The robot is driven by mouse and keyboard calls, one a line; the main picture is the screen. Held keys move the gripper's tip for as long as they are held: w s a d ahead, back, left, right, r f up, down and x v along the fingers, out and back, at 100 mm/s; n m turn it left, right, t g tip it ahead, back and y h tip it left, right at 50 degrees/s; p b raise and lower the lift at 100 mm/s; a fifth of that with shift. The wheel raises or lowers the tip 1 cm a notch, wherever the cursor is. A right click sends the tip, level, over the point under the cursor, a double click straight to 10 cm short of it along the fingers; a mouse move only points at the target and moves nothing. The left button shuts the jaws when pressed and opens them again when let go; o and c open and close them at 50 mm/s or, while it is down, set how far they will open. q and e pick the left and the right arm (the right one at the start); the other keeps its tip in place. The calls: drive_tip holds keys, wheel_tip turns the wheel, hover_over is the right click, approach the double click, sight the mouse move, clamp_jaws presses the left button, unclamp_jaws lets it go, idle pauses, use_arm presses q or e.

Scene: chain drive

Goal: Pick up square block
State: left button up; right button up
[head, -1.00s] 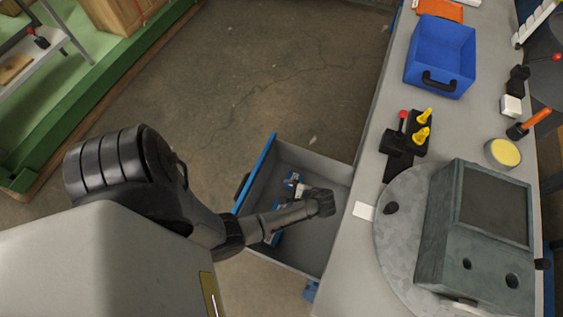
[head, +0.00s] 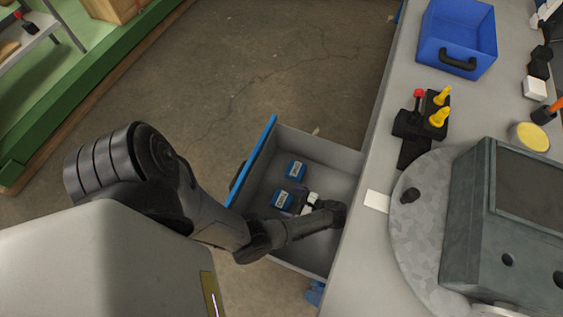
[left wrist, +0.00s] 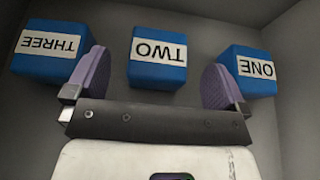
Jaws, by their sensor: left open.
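Three blue square blocks with white labels lie in the open grey drawer (head: 340,157). The left wrist view shows block THREE (left wrist: 52,48) at left, block TWO (left wrist: 157,57) in the middle and block ONE (left wrist: 250,70) at right. Two blue blocks show in the head view, one farther back (head: 296,170) and one nearer (head: 282,200); the third is hidden by my arm. My left gripper (left wrist: 155,82) is open and empty inside the drawer area, its purple fingers on either side of block TWO in the picture. The gap to that block is unclear. My right gripper is not in view.
The drawer walls surround the blocks, with a blue front (head: 252,160) at left. The grey workbench (head: 385,140) stands to the right. On it are a blue bin (head: 458,35), a black holder with yellow-topped pieces (head: 420,122) and a grey machine (head: 500,225).

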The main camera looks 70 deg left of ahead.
sight(281, 199)
use_arm(q)
drive_tip(key=x, duration=0.2)
drive_tip(key=b+x, duration=0.1)
drive_tip(key=x, duration=0.1)
drive_tip(key=shift+f, duration=0.3)
drive_tip(key=shift+s+a, duration=0.15)
drive_tip(key=shift+s, duration=0.05)
drive_tip(key=shift+w, duration=0.15)
drive_tip(key=shift+c, duration=0.4)
drive_tip(key=c, duration=1.1)
